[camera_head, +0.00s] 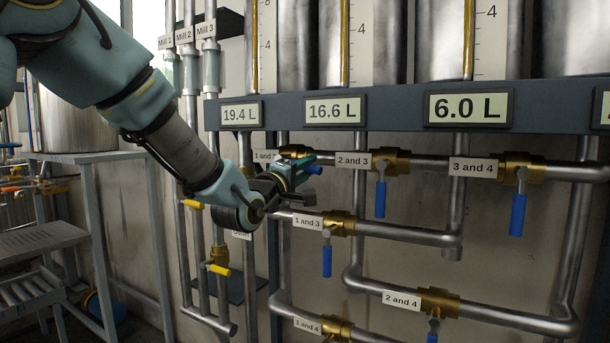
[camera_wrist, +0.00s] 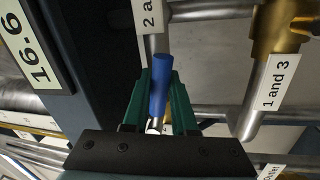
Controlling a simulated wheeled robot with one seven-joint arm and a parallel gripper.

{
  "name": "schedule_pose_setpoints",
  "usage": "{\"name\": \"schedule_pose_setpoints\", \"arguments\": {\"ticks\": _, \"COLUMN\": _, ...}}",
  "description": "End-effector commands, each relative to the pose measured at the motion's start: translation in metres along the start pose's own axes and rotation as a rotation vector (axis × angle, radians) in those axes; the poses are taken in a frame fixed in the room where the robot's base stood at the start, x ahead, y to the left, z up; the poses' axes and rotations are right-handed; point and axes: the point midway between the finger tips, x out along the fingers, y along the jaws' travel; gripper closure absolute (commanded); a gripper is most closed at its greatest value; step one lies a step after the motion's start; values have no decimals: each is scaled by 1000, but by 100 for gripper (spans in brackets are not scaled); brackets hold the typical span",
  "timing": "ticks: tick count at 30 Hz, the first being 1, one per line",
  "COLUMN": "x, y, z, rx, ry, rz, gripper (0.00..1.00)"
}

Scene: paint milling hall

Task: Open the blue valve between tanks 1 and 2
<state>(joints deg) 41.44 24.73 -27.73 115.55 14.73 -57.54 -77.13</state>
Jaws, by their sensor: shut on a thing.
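The valve between tanks 1 and 2 is a brass body (camera_head: 294,150) on the upper pipe row, beside a label that starts with "1 and" (camera_head: 263,156) and is partly covered by my gripper. My gripper (camera_head: 303,165), with green fingers, is at this valve and shut on its blue handle. The wrist view shows the blue handle (camera_wrist: 160,85) between the two green fingers, its end sticking out past them. In the head view only a small blue end (camera_head: 315,169) shows, pointing to the right, not hanging straight down; the rest is hidden.
Nearby valves "2 and 3" (camera_head: 380,195), "3 and 4" (camera_head: 517,215) and "1 and 3" (camera_head: 327,262) have blue handles hanging down. A dark beam with volume displays (camera_head: 335,111) runs above. A grey metal table (camera_head: 90,157) stands at left.

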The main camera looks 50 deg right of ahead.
Motion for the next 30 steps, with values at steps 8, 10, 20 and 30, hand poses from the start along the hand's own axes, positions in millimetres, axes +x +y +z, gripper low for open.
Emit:
{"name": "schedule_pose_setpoints", "arguments": {"ticks": 8, "x": 3, "y": 13, "z": -1, "rx": -145, "ry": 29, "rz": 4, "gripper": 100}}
{"name": "schedule_pose_setpoints", "arguments": {"ticks": 10, "x": 3, "y": 15, "z": -2, "rx": -169, "ry": 34, "rz": 4, "gripper": 100}}
{"name": "schedule_pose_setpoints", "arguments": {"ticks": 20, "x": 4, "y": 18, "z": -2, "rx": -211, "ry": 42, "rz": 4, "gripper": 100}}
{"name": "schedule_pose_setpoints", "arguments": {"ticks": 30, "x": 4, "y": 18, "z": -2, "rx": -211, "ry": 43, "rz": 5, "gripper": 71}}
